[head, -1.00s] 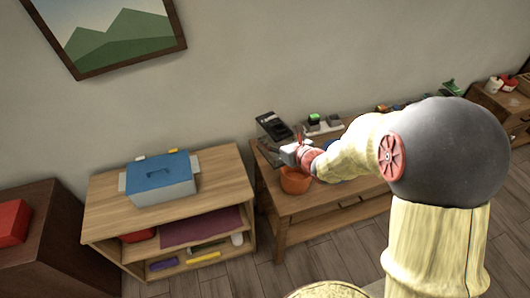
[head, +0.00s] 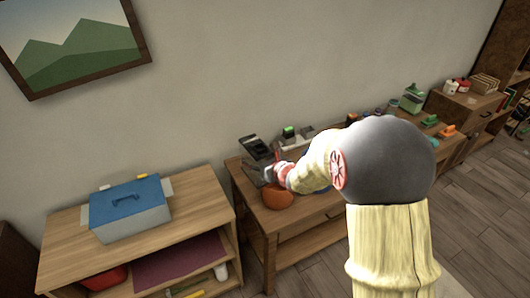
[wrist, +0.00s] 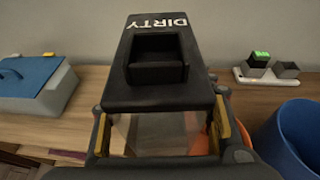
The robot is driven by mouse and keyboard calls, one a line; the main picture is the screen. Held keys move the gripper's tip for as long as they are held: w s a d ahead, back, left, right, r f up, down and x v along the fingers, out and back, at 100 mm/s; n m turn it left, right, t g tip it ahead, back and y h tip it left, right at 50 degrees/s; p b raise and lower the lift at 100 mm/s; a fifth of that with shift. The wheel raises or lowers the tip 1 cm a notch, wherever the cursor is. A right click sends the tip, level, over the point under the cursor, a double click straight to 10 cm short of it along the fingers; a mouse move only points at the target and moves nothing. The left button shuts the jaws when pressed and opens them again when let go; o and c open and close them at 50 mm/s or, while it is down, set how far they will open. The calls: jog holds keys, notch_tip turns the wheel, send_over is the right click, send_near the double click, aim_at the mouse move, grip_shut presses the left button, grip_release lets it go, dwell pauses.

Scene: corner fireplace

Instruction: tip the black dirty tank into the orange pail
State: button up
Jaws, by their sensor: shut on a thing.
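The dirty tank (wrist: 160,65) has a black top lettered "DIRTY", with a square recess, and a clear lower body. It fills the middle of the wrist view and also shows in the head view (head: 255,146). My gripper (wrist: 165,135) is shut on its clear body, with a yellow-padded finger on each side. The orange pail (head: 278,200) stands on the wooden table in the head view, just below and right of the tank. In the wrist view only a sliver of the pail (wrist: 214,140) shows behind the right finger. The pail's inside is hidden.
A blue bin (wrist: 295,135) stands at right in the wrist view. A white strip with small dark holders (wrist: 265,72) lies behind it. A blue-lidded box (head: 130,208) sits on the left cabinet. My arm covers part of the table (head: 300,215).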

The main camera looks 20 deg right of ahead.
jog(key=shift+m+h, duration=0.5)
jog(key=shift+h, duration=0.1)
jog(key=d, duration=0.1)
jog(key=w+d, duration=0.1)
jog(key=d, duration=0.2)
jog(key=shift+w+d+r, duration=0.4)
jog(key=shift+f, duration=0.1)
jog(key=m+p, duration=0.1)
jog(key=a+f+y+p, duration=0.1)
jog(key=shift+a+f+m+p, duration=0.2)
jog(key=shift+a+m+p, duration=0.1)
jog(key=shift+m, duration=0.1)
jog(key=shift+s+a+f+m+y+p, duration=0.1)
jog(key=shift+a+f+m+y+p, duration=0.65)
jog(key=shift+a+f+m+y, duration=0.25)
jog(key=a+f+m+y, duration=0.1)
jog(key=a+f+m+t, duration=0.1)
jog(key=f+m, duration=0.1)
jog(key=shift+a+f+m+y, duration=0.15)
jog(key=shift+f+m+y, duration=0.15)
jog(key=shift+y, duration=0.1)
jog(key=shift+r, duration=0.1)
jog(key=shift+s, duration=0.1)
